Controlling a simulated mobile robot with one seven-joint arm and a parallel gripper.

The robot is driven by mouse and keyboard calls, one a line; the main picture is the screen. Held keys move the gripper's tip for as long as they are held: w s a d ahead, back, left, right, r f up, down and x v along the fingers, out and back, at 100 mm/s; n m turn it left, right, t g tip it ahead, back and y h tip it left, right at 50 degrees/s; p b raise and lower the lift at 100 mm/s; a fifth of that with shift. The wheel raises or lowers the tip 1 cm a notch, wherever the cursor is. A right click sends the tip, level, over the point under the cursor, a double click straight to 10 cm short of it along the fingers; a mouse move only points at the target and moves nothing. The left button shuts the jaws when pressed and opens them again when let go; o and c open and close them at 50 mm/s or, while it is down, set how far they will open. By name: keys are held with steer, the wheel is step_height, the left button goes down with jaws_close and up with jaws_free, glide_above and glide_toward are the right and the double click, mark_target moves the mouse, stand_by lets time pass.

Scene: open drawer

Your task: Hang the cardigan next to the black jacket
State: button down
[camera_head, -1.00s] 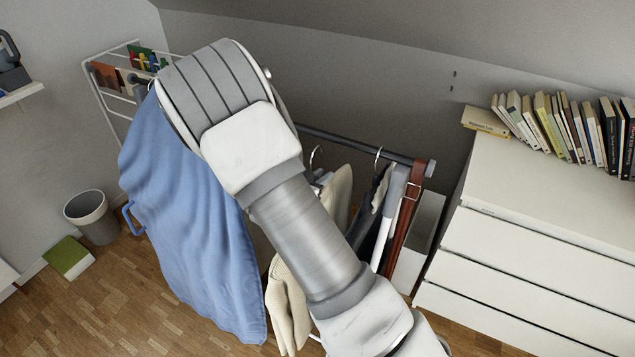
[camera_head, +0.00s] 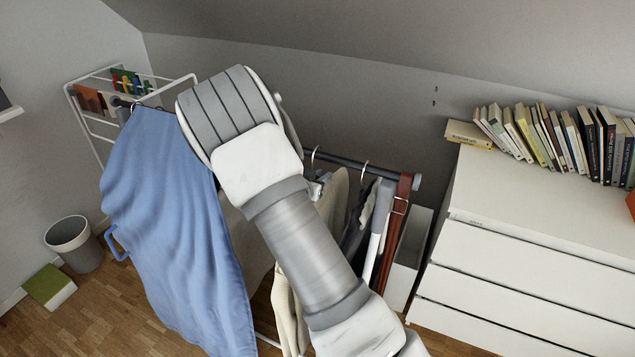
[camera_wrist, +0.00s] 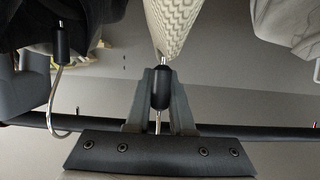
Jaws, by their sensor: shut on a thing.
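In the wrist view, which shows the garments upside down, the cream knitted cardigan (camera_wrist: 178,25) hangs from a hanger with a black neck piece (camera_wrist: 161,88). My gripper (camera_wrist: 160,105) is shut on that neck piece. The hanger's hook reaches down to the rail (camera_wrist: 95,123); I cannot tell whether it is over the rail. The black jacket (camera_wrist: 95,15) is at the upper left, its hook around the rail, with a gap to the cardigan. In the head view my arm hides the gripper; cream cloth (camera_head: 287,315) shows below it.
A pale garment (camera_wrist: 290,25) is right of the cardigan in the wrist view. In the head view, a large blue garment (camera_head: 170,220) hangs left of my arm, and a dark garment (camera_head: 357,235) hangs near the rail's right end. A white dresser (camera_head: 540,215) stands at right.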

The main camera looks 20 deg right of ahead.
steer(key=shift+w+d, duration=1.15)
steer(key=shift+d, duration=0.05)
steer(key=shift+w+d+f+b, duration=0.1)
steer(key=shift+f+b, duration=0.15)
steer(key=shift+b, duration=0.25)
steer(key=shift+f+b, duration=0.7)
steer(key=shift+f, duration=0.25)
steer(key=c, duration=0.7)
jaws_free()
steer(key=shift+f, duration=0.1)
